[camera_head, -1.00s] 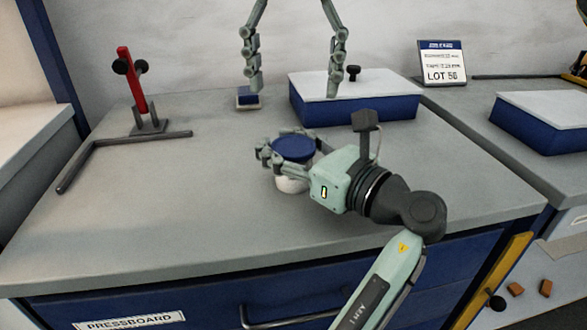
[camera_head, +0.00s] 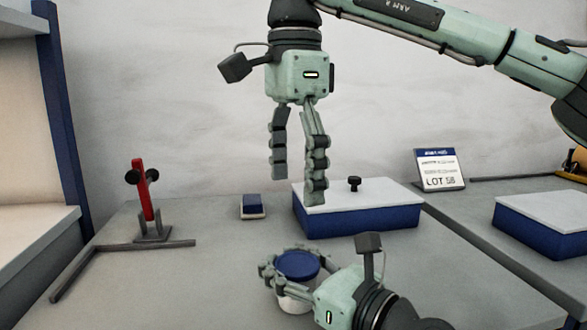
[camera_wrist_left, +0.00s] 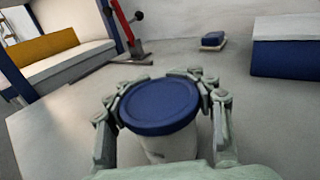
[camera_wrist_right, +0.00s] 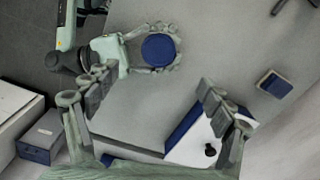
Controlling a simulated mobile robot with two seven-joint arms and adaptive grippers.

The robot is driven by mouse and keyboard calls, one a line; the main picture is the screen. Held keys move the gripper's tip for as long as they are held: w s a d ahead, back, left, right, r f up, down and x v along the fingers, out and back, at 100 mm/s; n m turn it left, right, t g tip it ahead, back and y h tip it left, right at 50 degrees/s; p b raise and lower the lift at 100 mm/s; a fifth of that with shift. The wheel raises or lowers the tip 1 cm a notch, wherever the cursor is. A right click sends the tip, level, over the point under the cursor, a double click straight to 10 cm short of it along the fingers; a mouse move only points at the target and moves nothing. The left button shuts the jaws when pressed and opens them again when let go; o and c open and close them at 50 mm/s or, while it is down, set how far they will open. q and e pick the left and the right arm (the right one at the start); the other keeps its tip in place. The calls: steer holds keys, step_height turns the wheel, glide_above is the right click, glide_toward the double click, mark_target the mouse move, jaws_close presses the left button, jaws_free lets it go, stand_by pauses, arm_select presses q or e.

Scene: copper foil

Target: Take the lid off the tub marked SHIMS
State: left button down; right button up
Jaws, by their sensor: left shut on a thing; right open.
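A round white tub (camera_head: 290,303) with a blue lid (camera_head: 297,264) stands upright on the grey bench; no marking on it is readable. The lid is on the tub, also in the left wrist view (camera_wrist_left: 160,107). My left gripper (camera_head: 292,250) is shut around the tub's side just below the lid, its fingers curving round both sides. My right gripper (camera_head: 297,188) is open and empty, fingers pointing down, above the tub and apart from it. In the right wrist view the blue lid (camera_wrist_right: 159,49) shows beyond the spread fingers, with the left gripper around it.
Behind the tub are a blue box with a white top and black knob (camera_head: 355,206) and a small blue block (camera_head: 252,206). A red-handled clamp (camera_head: 146,200) stands at left. A LOT 58 sign (camera_head: 440,170) stands at right.

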mark_target(294, 263)
step_height(294, 263, down, 11)
steer(key=m, duration=0.5)
steer(key=shift+r, duration=0.1)
stand_by(0.3)
arm_select(q)
steer(key=shift+s+r, duration=0.15)
steer(key=shift+s, duration=0.05)
arm_select(e)
steer(key=c, duration=1.6)
arm_select(q)
steer(key=shift+w, duration=0.15)
arm_select(e)
steer(key=o, duration=1.6)
step_height(294, 263, up, 12)
